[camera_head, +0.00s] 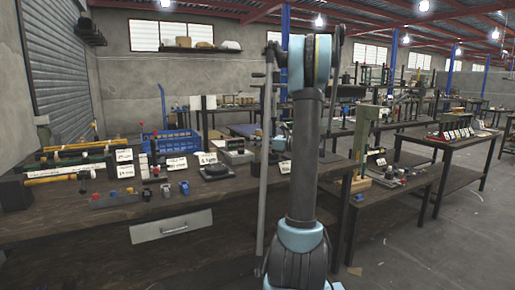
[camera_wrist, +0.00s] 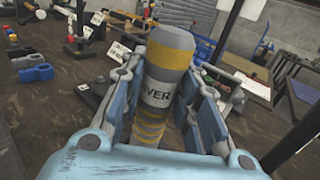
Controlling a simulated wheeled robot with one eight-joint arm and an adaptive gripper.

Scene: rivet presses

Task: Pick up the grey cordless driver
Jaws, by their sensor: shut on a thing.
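My gripper (camera_wrist: 166,72) is in the wrist view, its two blue-and-grey fingers closed on either side of a grey cylindrical thing with yellow bands, which appears to be the grey cordless driver (camera_wrist: 172,45). The driver points up and away between the fingers, above the dark bench (camera_wrist: 60,120). Its lower part is hidden by the gripper. In the head view my arm stands in front of the bench, and neither gripper nor driver can be made out.
A blue tool (camera_wrist: 32,72) lies on the bench at the left of the wrist view. Another bench (camera_head: 400,200) stands right.

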